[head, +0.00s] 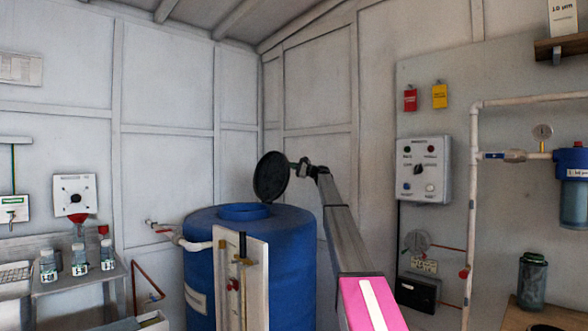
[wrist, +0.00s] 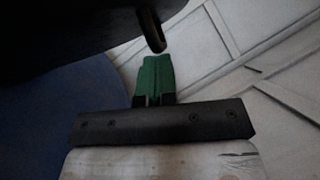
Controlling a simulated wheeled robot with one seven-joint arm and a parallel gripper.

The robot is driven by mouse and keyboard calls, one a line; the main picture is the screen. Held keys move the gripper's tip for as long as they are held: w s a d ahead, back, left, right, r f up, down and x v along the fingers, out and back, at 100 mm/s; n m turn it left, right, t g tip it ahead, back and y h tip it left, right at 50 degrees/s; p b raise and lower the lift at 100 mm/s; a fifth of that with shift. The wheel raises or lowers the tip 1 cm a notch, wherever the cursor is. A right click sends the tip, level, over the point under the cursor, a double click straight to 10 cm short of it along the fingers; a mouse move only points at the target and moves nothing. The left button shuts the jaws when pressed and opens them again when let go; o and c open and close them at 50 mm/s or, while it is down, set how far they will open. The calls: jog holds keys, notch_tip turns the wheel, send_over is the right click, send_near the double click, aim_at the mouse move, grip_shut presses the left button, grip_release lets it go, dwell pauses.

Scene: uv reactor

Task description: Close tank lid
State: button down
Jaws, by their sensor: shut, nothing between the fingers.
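The blue tank (head: 290,255) stands in the middle of the head view, with a raised round opening (head: 243,211) on top. Its round black lid (head: 270,178) stands raised, nearly upright, above the right side of the tank top. My gripper (head: 297,165) is at the upper right edge of the lid. In the wrist view the green fingertips of my gripper (wrist: 157,70) are together and empty. The dark lid (wrist: 70,28) fills the upper left there, and a dark loop-like part (wrist: 151,30) hangs just above the fingertips. I cannot tell whether they touch. The blue tank top (wrist: 55,125) shows at left.
A white board with a valve (head: 241,280) stands in front of the tank. White pipe (head: 193,243) meets its left side. A bench with bottles (head: 78,275) is at left. A control box (head: 424,170), pipes and a blue filter (head: 573,190) are at right.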

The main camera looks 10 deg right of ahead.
dwell(0.3)
jog(key=s+a+r+n+g+h, duration=0.2)
jog(key=s+a+n+h, duration=0.3)
jog(key=s+a+n, duration=0.7)
jog(key=s+a+f+n+t+h, duration=0.1)
jog(key=s+a+f+h, duration=0.2)
jog(key=a+f, duration=0.4)
jog(key=s+a+f+n+t+h, duration=0.1)
jog(key=s+a+f+n+h, duration=0.1)
jog(key=s+a+f, duration=0.3)
jog(key=shift+s+a+f+h, duration=0.25)
jog(key=shift+a+f+h, duration=0.55)
jog(key=shift+a+f, duration=1.1)
jog(key=shift+a+r, duration=0.15)
jog(key=shift+r, duration=0.1)
